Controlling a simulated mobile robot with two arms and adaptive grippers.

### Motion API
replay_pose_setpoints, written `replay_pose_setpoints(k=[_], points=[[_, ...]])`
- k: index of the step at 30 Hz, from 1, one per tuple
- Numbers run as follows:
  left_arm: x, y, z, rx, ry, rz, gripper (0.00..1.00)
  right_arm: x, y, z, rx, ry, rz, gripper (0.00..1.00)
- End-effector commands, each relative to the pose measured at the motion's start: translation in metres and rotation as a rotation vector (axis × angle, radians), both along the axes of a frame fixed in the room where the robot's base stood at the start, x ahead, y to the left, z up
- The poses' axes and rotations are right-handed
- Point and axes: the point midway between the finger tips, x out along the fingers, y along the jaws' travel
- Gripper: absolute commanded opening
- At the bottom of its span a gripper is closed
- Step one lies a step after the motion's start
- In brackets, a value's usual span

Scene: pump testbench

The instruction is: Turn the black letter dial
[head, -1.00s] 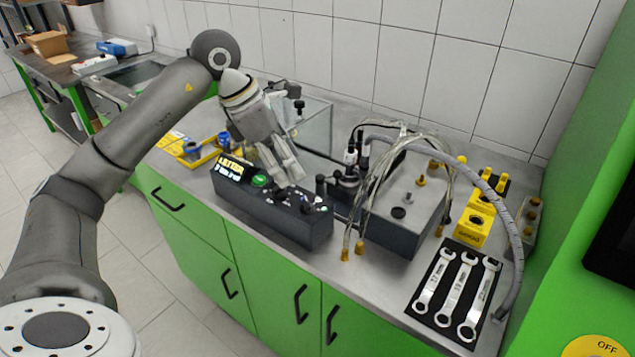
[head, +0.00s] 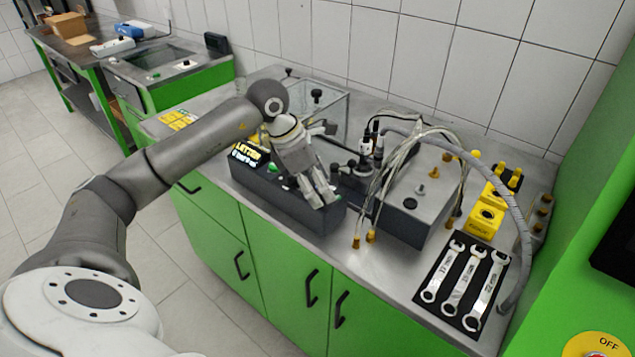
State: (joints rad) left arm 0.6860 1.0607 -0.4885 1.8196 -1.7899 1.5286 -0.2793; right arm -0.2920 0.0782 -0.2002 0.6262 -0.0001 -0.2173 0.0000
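The dark control box (head: 278,197) stands at the front edge of the metal counter. Its lit display (head: 248,152), with yellow and white text, is at its left end, with a green button (head: 275,167) beside it. My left gripper (head: 325,199) reaches down from the upper left, its fingertips over the right part of the box's top. The gripper covers the box's small controls, so I cannot make out the black letter dial or whether the fingers touch it. The fingers look close together, but their gap is unclear. My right gripper is out of view.
Right of the box stands a grey pump unit (head: 405,222) with looping hoses (head: 385,180). Several wrenches lie on a black mat (head: 436,306) at the front right. Yellow blocks (head: 484,220) stand behind them. A clear tank (head: 330,112) is behind my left gripper.

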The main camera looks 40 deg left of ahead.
Motion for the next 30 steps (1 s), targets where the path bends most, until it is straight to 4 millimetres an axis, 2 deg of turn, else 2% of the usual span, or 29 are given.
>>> replay_pose_setpoints(k=[4,15,23,30], points=[[0.0,0.0,0.0,0.0,0.0,0.0,0.54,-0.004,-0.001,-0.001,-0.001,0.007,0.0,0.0],[0.0,0.0,0.001,-0.001,-0.001,0.0,0.08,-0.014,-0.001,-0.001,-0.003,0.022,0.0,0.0],[0.001,0.0,0.0,-0.002,-0.001,-0.029,0.08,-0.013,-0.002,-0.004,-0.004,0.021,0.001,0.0],[0.002,0.002,0.0,-0.001,-0.001,-0.155,0.08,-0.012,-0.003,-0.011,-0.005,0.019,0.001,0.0]])
